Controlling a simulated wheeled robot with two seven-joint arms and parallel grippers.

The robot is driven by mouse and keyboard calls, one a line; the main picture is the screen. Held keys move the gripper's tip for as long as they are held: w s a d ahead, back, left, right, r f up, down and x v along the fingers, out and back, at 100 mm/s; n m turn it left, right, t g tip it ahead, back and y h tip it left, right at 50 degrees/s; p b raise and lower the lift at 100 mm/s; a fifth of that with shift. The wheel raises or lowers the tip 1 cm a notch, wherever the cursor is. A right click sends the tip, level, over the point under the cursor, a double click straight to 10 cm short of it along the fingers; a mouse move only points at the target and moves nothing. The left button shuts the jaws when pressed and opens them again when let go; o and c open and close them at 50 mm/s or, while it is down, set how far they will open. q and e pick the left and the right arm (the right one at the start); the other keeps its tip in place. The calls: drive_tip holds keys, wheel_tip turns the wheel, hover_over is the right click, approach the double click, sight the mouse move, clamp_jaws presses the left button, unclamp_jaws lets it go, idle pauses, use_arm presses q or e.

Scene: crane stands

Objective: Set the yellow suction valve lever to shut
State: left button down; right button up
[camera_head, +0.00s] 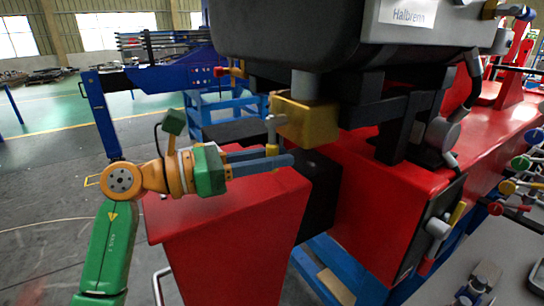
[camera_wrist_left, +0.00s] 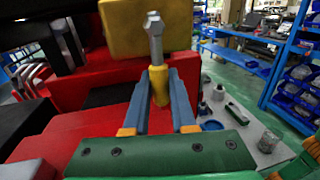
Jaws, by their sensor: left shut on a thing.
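The yellow suction valve lever (camera_head: 272,150) hangs down from a silver stem beside a yellow valve block (camera_head: 308,122). In the left wrist view the lever's yellow handle (camera_wrist_left: 160,90) points downward below the stem (camera_wrist_left: 154,35), with the block (camera_wrist_left: 125,25) behind it. My left gripper (camera_head: 280,160) reaches in from the left, above a red cabinet. Its blue fingers (camera_wrist_left: 162,78) are shut on the yellow handle, one on each side. The fingers hide part of the handle in the head view.
The red cabinet (camera_head: 225,215) stands under my left gripper. A large dark grey housing (camera_head: 340,35) overhangs the valve block. Several coloured levers (camera_head: 515,185) stand at the right edge. Open floor (camera_head: 50,180) lies to the left.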

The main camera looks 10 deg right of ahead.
idle(0.8)
use_arm(q)
drive_tip(key=shift+w+a+m, duration=0.15)
drive_tip(key=shift+w+m, duration=0.2)
drive_tip(key=shift+m, duration=0.25)
drive_tip(key=m, duration=0.1)
drive_tip(key=w+m, duration=0.1)
drive_tip(key=m, duration=0.1)
drive_tip(key=shift+w+a+r+y, duration=0.15)
drive_tip(key=shift+a+r+y, duration=0.15)
drive_tip(key=shift+y, duration=0.1)
drive_tip(key=shift+d, duration=0.1)
drive_tip(key=c, duration=0.7)
unclamp_jaws()
drive_tip(key=shift+c, duration=0.2)
